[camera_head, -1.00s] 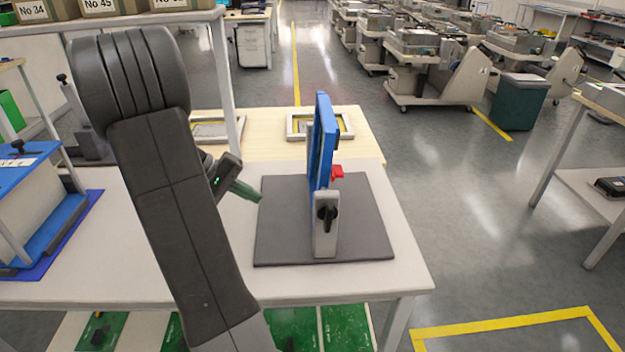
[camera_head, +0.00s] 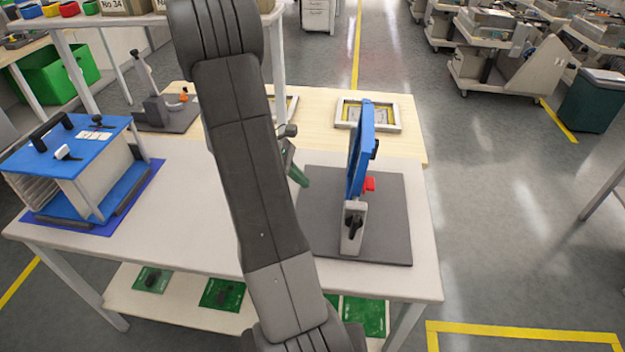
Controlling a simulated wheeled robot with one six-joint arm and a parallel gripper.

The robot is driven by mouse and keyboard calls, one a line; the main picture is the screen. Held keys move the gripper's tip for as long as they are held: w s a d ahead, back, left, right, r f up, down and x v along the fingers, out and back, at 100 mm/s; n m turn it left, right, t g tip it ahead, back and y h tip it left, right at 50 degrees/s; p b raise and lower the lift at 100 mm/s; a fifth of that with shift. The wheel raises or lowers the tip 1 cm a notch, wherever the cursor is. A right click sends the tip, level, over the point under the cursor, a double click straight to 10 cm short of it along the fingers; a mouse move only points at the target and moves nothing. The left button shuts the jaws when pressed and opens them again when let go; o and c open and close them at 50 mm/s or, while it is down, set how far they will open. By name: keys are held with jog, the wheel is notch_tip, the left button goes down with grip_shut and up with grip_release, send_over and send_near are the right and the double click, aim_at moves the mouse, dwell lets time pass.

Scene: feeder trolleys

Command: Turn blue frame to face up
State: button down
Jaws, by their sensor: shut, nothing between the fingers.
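The blue frame (camera_head: 358,155) stands nearly upright, edge-on to me, in a grey stand with a black knob (camera_head: 354,227). A red part (camera_head: 370,184) sits at its lower right side. The stand rests on a dark grey mat (camera_head: 390,215) on the white table. My gripper (camera_head: 300,177) is left of the frame, apart from it, with green fingers partly hidden behind my arm. The fingers look shut with nothing held.
A blue-topped box (camera_head: 65,145) stands on the table's left. A framed panel (camera_head: 367,113) lies on the wooden table behind. A shelf post (camera_head: 278,60) rises behind my arm. Green boards (camera_head: 222,293) lie on the lower shelf.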

jog(key=x, duration=0.7)
jog(key=shift+d+f, duration=0.2)
jog(key=shift+d, duration=0.05)
jog(key=shift+s+d+f+p, duration=0.1)
jog(key=shift+s+d+p, duration=0.05)
jog(key=shift+d, duration=0.55)
jog(key=shift+s+d+f+p, duration=0.1)
jog(key=shift+s+d+f, duration=0.05)
jog(key=shift+d, duration=0.5)
jog(key=shift+s+d+f+p, duration=0.1)
jog(key=shift+s+d+p, duration=0.05)
jog(key=shift+d, duration=0.55)
jog(key=shift+d+f, duration=0.1)
jog(key=shift+f, duration=0.05)
